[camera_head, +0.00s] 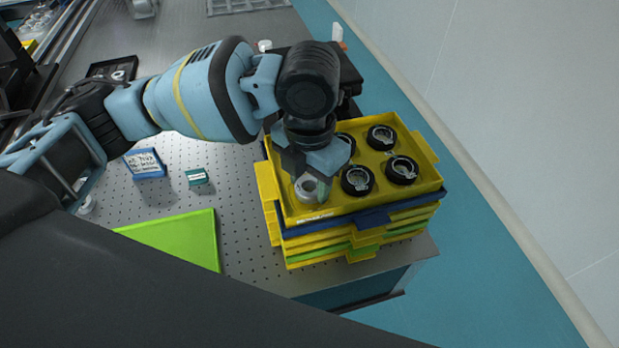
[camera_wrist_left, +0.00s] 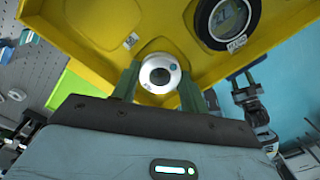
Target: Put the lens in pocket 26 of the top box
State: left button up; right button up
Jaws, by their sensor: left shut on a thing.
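The lens (camera_head: 307,187) is a small pale ring with a dark centre; it also shows in the left wrist view (camera_wrist_left: 160,73). My left gripper (camera_head: 314,188) is shut on it, with a green finger on either side in the left wrist view. The lens is over the front left part of the yellow top box (camera_head: 432,184), above a rounded pocket outline. I cannot tell whether it touches the box floor. Pocket numbers are unreadable. A dark pronged part at the right of the left wrist view looks like my right gripper (camera_wrist_left: 246,90); its opening is unclear.
Several black ring mounts, one of them a near black ring (camera_head: 357,180), sit in the top box's right side. More yellow, blue and green boxes are stacked below. A green mat (camera_head: 185,238), a blue box (camera_head: 145,163) and a teal box (camera_head: 198,177) lie left on the perforated table.

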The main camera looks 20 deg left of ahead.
aim_at(309, 186)
pick_arm(q)
jog(key=shift+s+f, duration=0.1)
jog(key=shift+f, duration=0.45)
jog(key=o, duration=0.9)
jog(key=shift+f, duration=0.1)
jog(key=shift+o, duration=0.5)
jog(key=shift+s+f, duration=0.1)
notch_tip(309, 186, up, 13)
jog(key=shift+p, duration=0.45)
